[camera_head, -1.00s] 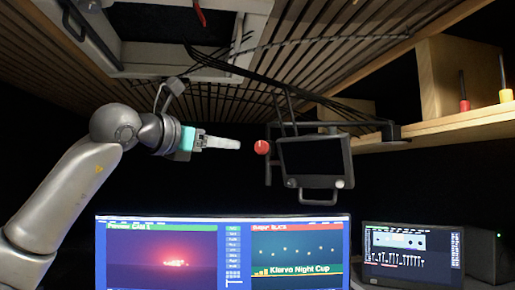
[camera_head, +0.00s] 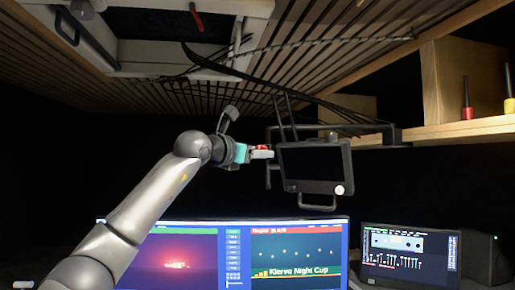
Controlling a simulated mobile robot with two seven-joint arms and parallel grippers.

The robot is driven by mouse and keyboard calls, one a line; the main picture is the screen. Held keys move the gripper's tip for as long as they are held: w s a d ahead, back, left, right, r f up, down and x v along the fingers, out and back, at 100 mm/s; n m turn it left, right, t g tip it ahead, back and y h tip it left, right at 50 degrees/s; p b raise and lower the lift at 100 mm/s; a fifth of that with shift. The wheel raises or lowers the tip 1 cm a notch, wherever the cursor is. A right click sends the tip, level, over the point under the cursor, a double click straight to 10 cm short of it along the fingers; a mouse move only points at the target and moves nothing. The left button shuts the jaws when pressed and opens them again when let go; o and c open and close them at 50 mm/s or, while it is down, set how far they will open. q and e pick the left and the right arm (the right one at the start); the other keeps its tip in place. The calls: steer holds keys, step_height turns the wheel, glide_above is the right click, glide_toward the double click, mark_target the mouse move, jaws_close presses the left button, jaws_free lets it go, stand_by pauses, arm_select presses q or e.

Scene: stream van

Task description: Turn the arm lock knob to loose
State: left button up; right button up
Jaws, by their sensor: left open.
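The arm lock knob (camera_head: 264,147) is a small red knob at the left side of the hanging monitor (camera_head: 312,166), and is partly hidden by my gripper. My left gripper (camera_head: 263,153) reaches in from the left, with its fingers at the knob. The jaws are open; I cannot tell whether they touch the knob. The black monitor hangs from a dark arm (camera_head: 358,128) and has a handle below it. My right gripper is not in view.
A wide screen (camera_head: 290,254) and a smaller screen (camera_head: 409,251) stand below. A wooden shelf (camera_head: 455,132) with red and yellow tools is at the right. Black cables hang from the slatted ceiling. An open hatch (camera_head: 185,38) is at upper left.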

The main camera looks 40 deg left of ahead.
arm_select(q)
steer(key=shift+w, duration=0.2)
jaws_close()
stand_by(0.4)
